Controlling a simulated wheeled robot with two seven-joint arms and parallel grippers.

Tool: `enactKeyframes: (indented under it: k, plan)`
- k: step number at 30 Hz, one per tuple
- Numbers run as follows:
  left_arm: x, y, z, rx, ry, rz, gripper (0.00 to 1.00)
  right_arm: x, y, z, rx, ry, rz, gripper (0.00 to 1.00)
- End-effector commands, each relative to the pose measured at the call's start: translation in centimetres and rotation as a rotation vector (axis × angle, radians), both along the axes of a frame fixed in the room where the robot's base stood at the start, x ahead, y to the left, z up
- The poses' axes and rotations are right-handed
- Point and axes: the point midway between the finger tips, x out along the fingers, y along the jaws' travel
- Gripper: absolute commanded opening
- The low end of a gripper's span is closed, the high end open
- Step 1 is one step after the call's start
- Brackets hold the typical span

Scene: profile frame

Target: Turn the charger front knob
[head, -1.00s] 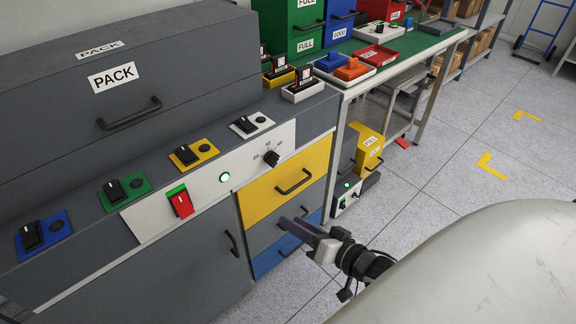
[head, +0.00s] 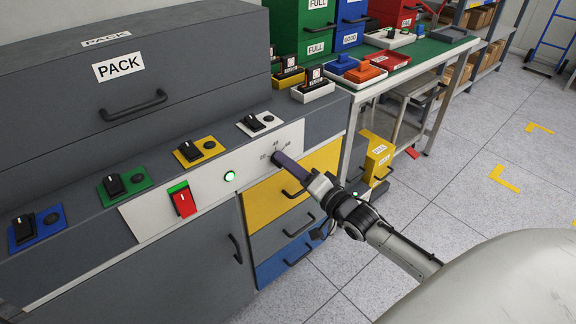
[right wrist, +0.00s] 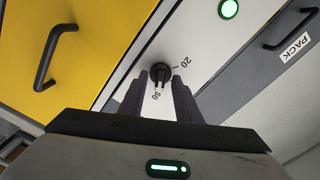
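A round black knob (right wrist: 159,75) sits on the white front panel (head: 150,212) of the grey bench, by printed numbers such as 20 and 40. In the right wrist view it lies between and just beyond the fingertips of my right gripper (right wrist: 160,86), whose two fingers stand apart. In the head view my right gripper (head: 278,157) reaches the panel from the right and hides most of the knob. I cannot tell whether the fingers touch it. My left gripper is not in view.
A lit green lamp (head: 229,176) and a red switch (head: 183,202) are on the same panel. A yellow drawer (head: 262,203) with a dark handle lies below the knob. Several coloured switch plates line the ledge above. The floor at right is mostly clear.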

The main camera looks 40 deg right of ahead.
Motion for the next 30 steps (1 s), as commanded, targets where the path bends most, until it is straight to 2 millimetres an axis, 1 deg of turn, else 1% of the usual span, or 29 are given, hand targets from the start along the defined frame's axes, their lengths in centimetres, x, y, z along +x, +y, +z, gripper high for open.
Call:
enactKeyframes:
  k: [3,9,11,12,15,23,30]
  plan:
    - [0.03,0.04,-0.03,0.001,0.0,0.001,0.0,0.37,0.05,0.02,0.0,0.0,0.0,0.3]
    - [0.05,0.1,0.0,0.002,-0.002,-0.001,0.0,0.35,0.05,0.01,0.0,0.0,0.0,0.3]
    - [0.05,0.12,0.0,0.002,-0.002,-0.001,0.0,0.34,0.05,0.01,-0.001,0.0,0.0,0.22]
    - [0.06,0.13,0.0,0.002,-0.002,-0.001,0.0,0.34,0.05,0.01,-0.001,0.0,0.0,0.15]
    - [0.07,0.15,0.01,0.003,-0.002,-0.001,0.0,0.33,0.04,0.01,-0.001,0.0,0.0,0.0]
    - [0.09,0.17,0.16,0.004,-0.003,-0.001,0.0,0.32,0.04,0.07,-0.013,-0.001,0.0,0.0]
    - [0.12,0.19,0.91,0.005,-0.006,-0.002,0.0,0.31,0.03,0.21,-0.102,-0.007,0.0,0.0]
